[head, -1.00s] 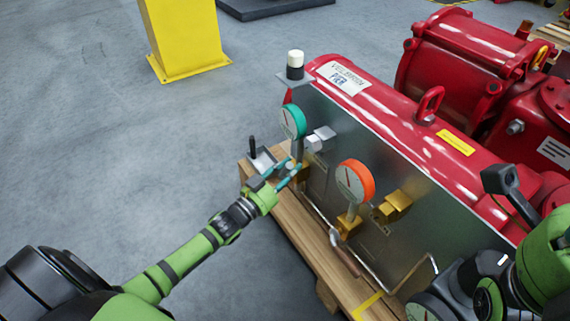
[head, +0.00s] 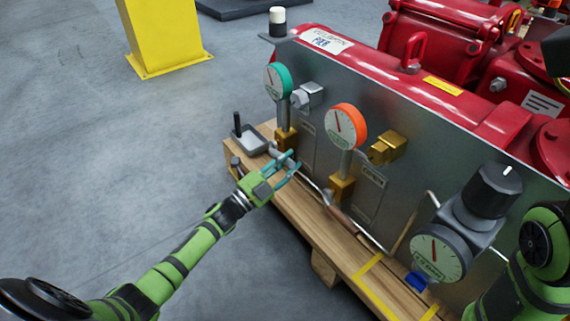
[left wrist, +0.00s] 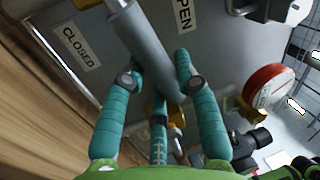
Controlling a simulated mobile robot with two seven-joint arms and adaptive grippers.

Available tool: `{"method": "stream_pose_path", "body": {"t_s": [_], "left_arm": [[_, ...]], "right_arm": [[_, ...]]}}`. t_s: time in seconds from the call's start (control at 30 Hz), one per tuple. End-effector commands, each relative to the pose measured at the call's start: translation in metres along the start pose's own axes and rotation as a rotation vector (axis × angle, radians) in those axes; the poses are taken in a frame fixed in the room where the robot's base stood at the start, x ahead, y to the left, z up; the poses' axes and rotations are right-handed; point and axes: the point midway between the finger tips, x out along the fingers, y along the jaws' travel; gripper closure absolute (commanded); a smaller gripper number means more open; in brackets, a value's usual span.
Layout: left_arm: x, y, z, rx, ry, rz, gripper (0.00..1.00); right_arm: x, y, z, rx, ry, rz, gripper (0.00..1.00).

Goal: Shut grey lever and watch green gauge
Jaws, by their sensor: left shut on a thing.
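The grey lever (left wrist: 147,50) is a grey cylinder in the left wrist view, lying between a CLOSED label (left wrist: 82,47) and an OPEN label (left wrist: 184,12). My left gripper (head: 290,164) is shut on it, with teal fingers on both sides in the left wrist view (left wrist: 158,72). In the head view the fingers hide much of the lever, low on the panel below the green gauge. The green gauge (head: 277,82) stands upright on a brass fitting (head: 285,138); its face shows, but its reading is too small to tell. My right gripper is not in view.
An orange gauge (head: 345,124) on a brass fitting (head: 342,188) stands to the right, close to my left gripper. A copper-coloured handle (head: 338,215) lies below it. A grey tray (head: 250,143) is at left on the wooden pallet (head: 292,205). Open floor lies left.

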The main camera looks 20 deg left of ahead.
Motion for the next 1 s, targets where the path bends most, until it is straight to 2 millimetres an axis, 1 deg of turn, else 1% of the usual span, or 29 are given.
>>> {"method": "stream_pose_path", "body": {"t_s": [0.03,0.1,0.4,0.97,1.0], "left_arm": [[-0.001,0.006,0.001,0.032,0.011,-0.003,1.0],[-0.001,0.01,0.001,0.076,0.022,-0.002,1.0],[-0.004,0.017,0.003,0.189,0.051,-0.002,1.0],[-0.004,0.019,0.003,0.226,0.059,0.001,1.0],[-0.004,0.019,0.004,0.226,0.059,0.002,0.62]], "right_arm": [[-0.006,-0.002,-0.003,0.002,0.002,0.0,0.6],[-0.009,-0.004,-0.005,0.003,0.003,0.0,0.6],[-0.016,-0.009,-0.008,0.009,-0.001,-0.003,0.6],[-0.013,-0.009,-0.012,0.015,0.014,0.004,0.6],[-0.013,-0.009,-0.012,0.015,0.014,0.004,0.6]]}}
